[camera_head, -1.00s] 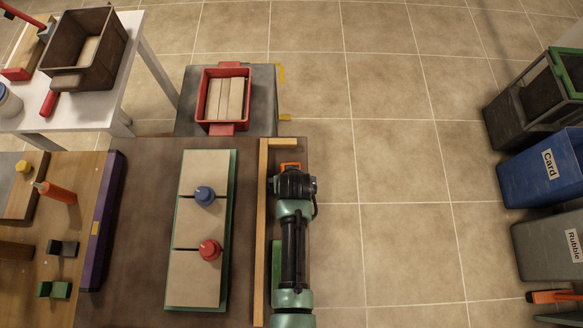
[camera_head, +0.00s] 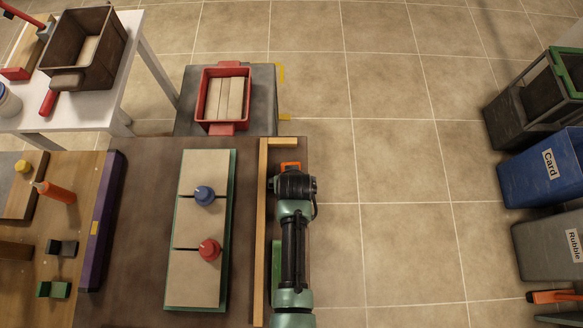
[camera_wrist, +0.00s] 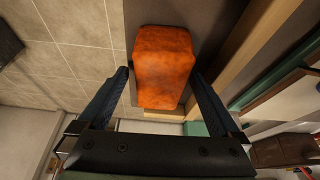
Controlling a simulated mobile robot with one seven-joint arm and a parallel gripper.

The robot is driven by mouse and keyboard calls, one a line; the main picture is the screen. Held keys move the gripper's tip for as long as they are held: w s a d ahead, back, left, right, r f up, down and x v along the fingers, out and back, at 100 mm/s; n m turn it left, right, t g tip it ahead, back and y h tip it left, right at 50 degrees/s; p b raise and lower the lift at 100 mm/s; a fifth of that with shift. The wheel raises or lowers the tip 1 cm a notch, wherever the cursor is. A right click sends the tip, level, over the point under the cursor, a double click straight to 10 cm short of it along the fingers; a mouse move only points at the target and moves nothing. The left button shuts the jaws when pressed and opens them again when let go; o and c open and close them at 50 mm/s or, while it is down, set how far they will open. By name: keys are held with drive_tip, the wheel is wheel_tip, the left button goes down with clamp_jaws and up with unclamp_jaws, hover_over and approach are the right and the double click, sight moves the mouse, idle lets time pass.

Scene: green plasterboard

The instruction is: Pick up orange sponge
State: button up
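The orange sponge (camera_wrist: 163,62) is a rough block that lies between the two fingertips of my gripper (camera_wrist: 160,75) in the wrist view. One dark finger is at its left side and one at its right. The fingers are spread, and narrow gaps seem to show beside the sponge. In the head view only a small orange edge of the sponge (camera_head: 290,164) shows past my wrist, near the far right corner of the brown table. My arm hides the rest of it and the fingers there.
A wooden strip (camera_head: 262,220) runs along the table just left of my arm. A panel board (camera_head: 187,280) with a blue knob (camera_head: 204,195) and a red knob (camera_head: 209,250) lies further left. A red crate (camera_head: 210,127) stands beyond the table. Open floor is to the right.

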drive_tip(key=c, duration=1.3)
drive_tip(key=shift+r+b, duration=0.3)
drive_tip(key=shift+r, duration=5)
